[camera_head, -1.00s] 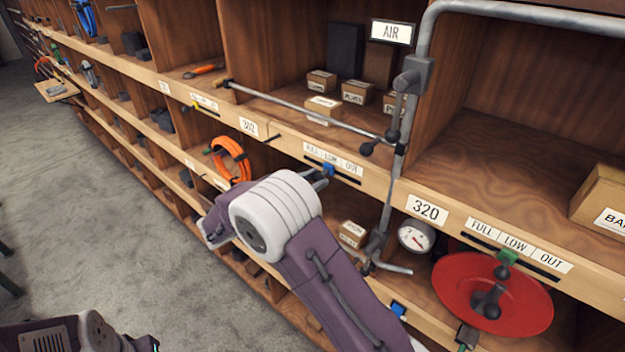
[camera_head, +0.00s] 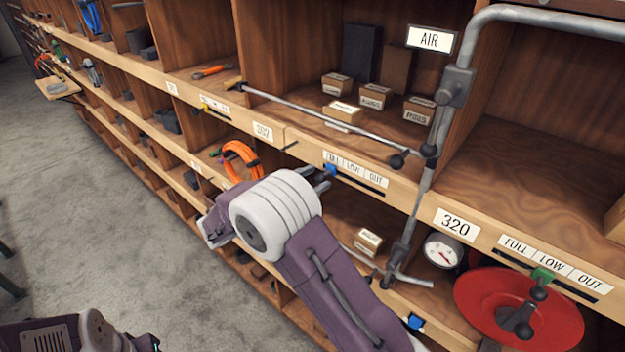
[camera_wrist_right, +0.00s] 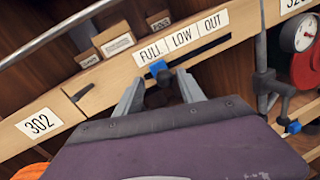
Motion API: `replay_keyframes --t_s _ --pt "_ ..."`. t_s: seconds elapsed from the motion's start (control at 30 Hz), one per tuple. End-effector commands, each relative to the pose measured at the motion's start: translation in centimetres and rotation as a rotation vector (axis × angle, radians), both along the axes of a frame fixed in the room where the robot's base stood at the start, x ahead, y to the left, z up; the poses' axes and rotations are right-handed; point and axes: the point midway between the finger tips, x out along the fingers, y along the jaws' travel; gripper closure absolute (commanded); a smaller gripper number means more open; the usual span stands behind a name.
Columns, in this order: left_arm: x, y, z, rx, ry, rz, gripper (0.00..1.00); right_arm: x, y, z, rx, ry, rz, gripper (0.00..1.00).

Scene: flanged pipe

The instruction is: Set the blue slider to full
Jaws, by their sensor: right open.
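The blue slider (camera_head: 331,170) sits at the left end of its slot, under FULL on the FULL/LOW/OUT label (camera_head: 354,168) of the shelf edge. In the right wrist view the blue slider (camera_wrist_right: 158,68) shows below FULL, with the dark slot bare to its right. My right gripper (camera_head: 316,178) is at the slider; its fingers (camera_wrist_right: 160,82) are spread, one on each side of the slider knob. Whether a finger touches the knob I cannot tell. My left gripper is outside the views.
A grey pipe (camera_head: 425,195) stands right of the slot, with a long rod (camera_head: 310,118) above it. A gauge (camera_head: 443,251), a red disc (camera_head: 480,305) and a green slider (camera_head: 542,276) are farther right. Another blue part (camera_head: 415,321) shows lower down. Small boxes stand on the shelf.

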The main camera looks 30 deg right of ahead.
Motion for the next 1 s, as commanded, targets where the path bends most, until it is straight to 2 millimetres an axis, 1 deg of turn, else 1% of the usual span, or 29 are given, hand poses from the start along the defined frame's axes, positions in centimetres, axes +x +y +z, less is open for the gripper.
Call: replay_keyframes --t_s 0.1,0.17,0.27,0.4,0.5,0.6,0.7,1.0 --pt "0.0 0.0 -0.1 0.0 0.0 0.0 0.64 0.0 0.1 -0.1 0.0 0.0 -0.001 0.54" --pt "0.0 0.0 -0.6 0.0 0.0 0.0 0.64 -0.1 0.6 -0.3 -0.001 -0.001 0.0 0.54" --pt "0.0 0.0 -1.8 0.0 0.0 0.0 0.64 -0.4 2.5 -0.6 0.001 -0.002 0.004 0.54" --pt "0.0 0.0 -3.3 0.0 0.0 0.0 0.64 -1.0 5.8 -0.6 0.001 -0.002 0.004 0.54" --pt "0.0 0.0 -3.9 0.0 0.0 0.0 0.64 -1.4 7.5 -0.5 0.001 -0.002 0.004 0.54" --pt "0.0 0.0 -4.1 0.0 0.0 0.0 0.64 -1.6 8.6 -0.3 0.001 0.0 0.002 0.54" --pt "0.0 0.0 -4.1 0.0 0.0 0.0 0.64 -1.7 9.0 -0.1 0.001 0.0 0.001 0.54" --pt "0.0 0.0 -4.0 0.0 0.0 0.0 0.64 -1.7 9.0 0.0 0.0 0.0 0.0 0.54"
